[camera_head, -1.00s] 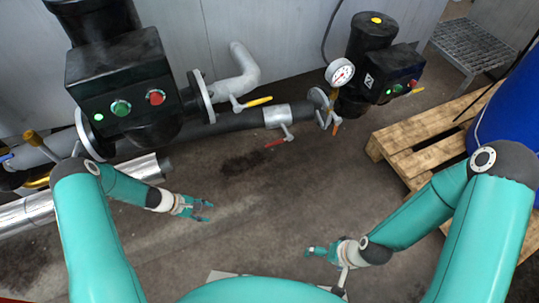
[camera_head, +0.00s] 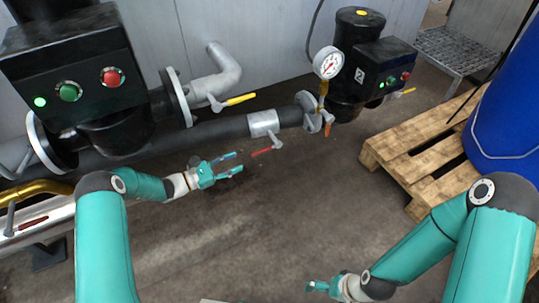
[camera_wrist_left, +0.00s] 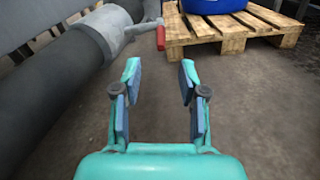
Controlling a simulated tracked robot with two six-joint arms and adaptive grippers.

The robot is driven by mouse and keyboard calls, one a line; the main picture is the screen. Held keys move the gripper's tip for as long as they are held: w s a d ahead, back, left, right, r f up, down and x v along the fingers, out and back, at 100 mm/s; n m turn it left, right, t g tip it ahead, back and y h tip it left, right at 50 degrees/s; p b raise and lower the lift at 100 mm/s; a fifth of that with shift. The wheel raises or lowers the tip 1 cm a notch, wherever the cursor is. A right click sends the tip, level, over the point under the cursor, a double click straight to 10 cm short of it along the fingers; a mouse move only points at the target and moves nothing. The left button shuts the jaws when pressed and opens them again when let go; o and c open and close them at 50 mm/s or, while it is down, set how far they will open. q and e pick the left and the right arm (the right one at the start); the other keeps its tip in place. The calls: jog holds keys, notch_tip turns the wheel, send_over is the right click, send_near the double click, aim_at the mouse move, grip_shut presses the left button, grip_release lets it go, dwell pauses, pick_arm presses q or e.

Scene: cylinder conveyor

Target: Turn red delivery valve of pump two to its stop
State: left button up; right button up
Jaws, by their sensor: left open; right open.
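A red valve handle (camera_head: 262,151) sticks out from a silver valve body (camera_head: 264,123) on the dark pipe between the two pumps. In the left wrist view the handle (camera_wrist_left: 160,36) hangs beyond the fingertips, just right of the silver valve. My left gripper (camera_head: 239,163) is open and empty, a short way left of and below the handle, apart from it. Its two fingers also show spread in the left wrist view (camera_wrist_left: 160,70). My right gripper (camera_head: 308,286) is open and empty, low in the head view over the floor.
A black pump (camera_head: 360,60) with a gauge (camera_head: 328,62) stands at the back right; a larger one (camera_head: 75,75) stands left. A yellow handle (camera_head: 240,99) lies above the pipe. Another red handle (camera_head: 32,223) is far left. A wooden pallet (camera_head: 400,150) carries a blue drum (camera_head: 505,125).

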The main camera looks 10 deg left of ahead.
aim_at(261, 150)
pick_arm(q)
jog(key=b+x, duration=0.3)
jog(key=x, duration=0.7)
jog(key=shift+w+d, duration=0.1)
jog(key=shift+d, duration=0.1)
grip_shut()
